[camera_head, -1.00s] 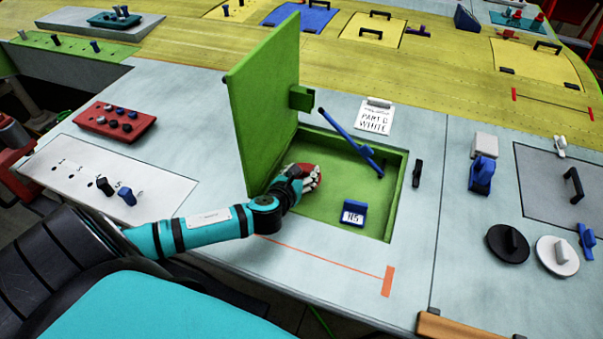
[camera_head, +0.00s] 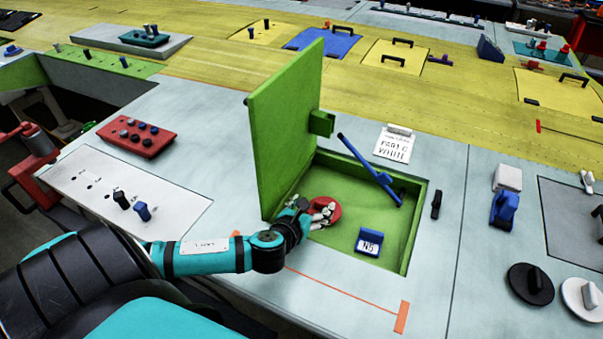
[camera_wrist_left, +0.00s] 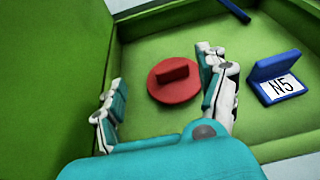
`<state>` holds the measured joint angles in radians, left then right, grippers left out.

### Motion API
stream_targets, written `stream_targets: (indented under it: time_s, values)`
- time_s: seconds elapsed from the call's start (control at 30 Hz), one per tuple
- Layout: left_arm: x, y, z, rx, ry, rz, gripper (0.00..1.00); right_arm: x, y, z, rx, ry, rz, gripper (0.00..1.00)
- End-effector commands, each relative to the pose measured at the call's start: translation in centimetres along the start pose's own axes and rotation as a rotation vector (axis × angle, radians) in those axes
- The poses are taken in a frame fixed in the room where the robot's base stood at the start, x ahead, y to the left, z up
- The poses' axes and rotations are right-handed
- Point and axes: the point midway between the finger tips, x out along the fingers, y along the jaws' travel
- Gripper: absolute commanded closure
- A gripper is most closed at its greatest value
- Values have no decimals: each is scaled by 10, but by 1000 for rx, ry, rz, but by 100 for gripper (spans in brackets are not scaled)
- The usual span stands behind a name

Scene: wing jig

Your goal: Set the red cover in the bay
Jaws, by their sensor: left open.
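The red cover (camera_head: 325,211) is a round disc with a raised bar handle. It lies on the green floor of the open bay (camera_head: 345,170), near the bay's left side. In the left wrist view the red cover (camera_wrist_left: 174,80) lies flat, just ahead of my left gripper (camera_wrist_left: 162,92). The gripper's fingers are spread wide and the handle stands clear of both. In the head view my left gripper (camera_head: 312,212) is at the bay's left front, partly over the cover. My right gripper does not show.
The green lid (camera_head: 286,130) stands open at the bay's left. A blue rod (camera_head: 370,170) leans across the bay's back. A blue block marked N5 (camera_head: 369,241) sits in the bay, right of the cover. Black and white round covers (camera_head: 531,283) lie on the panel at right.

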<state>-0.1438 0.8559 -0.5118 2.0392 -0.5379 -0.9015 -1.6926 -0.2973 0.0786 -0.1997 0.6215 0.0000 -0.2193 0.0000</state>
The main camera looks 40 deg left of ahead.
Motion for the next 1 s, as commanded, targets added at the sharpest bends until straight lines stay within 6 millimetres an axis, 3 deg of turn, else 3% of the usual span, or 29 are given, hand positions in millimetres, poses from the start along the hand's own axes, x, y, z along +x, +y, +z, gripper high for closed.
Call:
stream_targets:
  time_s: [0.2,0.4,1.0]
  values:
    - [-46,0,1,4,-5,-2,25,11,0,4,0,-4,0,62]
    - [-68,0,3,2,-9,0,25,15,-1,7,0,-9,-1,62]
    - [-72,0,6,2,-12,1,25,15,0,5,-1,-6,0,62]
